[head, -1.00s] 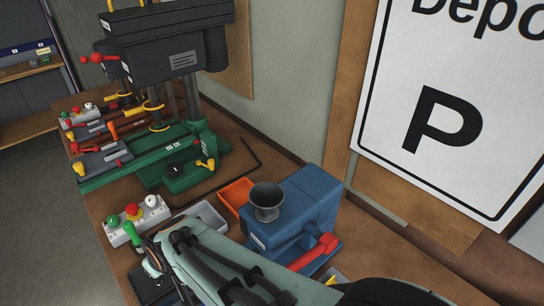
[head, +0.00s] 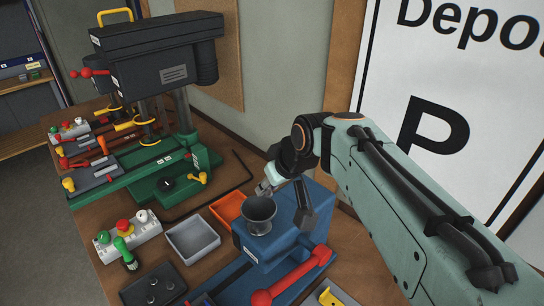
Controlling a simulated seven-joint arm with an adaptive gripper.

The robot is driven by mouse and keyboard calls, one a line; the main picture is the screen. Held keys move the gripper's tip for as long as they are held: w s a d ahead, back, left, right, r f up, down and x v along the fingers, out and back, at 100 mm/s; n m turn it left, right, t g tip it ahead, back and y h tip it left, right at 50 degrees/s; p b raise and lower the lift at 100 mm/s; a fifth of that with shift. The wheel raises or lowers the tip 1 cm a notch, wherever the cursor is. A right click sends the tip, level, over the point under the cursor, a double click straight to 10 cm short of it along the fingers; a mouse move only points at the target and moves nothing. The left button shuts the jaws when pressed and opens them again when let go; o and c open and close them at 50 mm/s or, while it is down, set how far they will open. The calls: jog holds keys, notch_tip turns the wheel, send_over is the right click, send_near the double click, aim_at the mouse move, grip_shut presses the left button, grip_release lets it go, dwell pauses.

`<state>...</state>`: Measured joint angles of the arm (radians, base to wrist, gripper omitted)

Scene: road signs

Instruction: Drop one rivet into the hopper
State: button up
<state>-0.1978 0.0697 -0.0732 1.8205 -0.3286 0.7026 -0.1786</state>
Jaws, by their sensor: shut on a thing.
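The hopper (head: 260,212) is a dark grey metal funnel on top of the blue machine (head: 290,225). My gripper (head: 272,188) is at the hopper's far rim, slightly to its right, with its fingers low beside the funnel mouth. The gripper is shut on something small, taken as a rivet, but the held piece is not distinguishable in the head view. Several small round rivet-like pieces (head: 153,285) lie on a black mat (head: 135,292) at the lower left.
A grey bin (head: 192,238) and an orange bin (head: 228,206) stand left of the machine. A red lever (head: 295,276) sits in front. A button box (head: 128,232), a green-handled tool (head: 125,252) and a green drill press (head: 150,165) are further left. A sign (head: 450,110) leans behind.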

jog(key=shift+f, duration=1.7)
jog(key=o, duration=0.8)
jog(key=v, duration=1.2)
jog(key=s+d+f+m+g+h, duration=0.1)
jog(key=s+d+f+m+g, duration=0.1)
jog(key=s+f, duration=0.3)
jog(key=s+d+f+m+g+h, duration=0.1)
jog(key=s+d+f, duration=0.1)
jog(key=s+f, duration=0.3)
jog(key=s+d+f+m+g, duration=0.2)
jog(key=s+f, duration=0.3)
jog(key=s, duration=0.6)
jog(key=shift+s+d+f+m+g+h, duration=0.2)
jog(key=shift+s+m+g+h, duration=0.1)
jog(key=shift+h, duration=0.1)
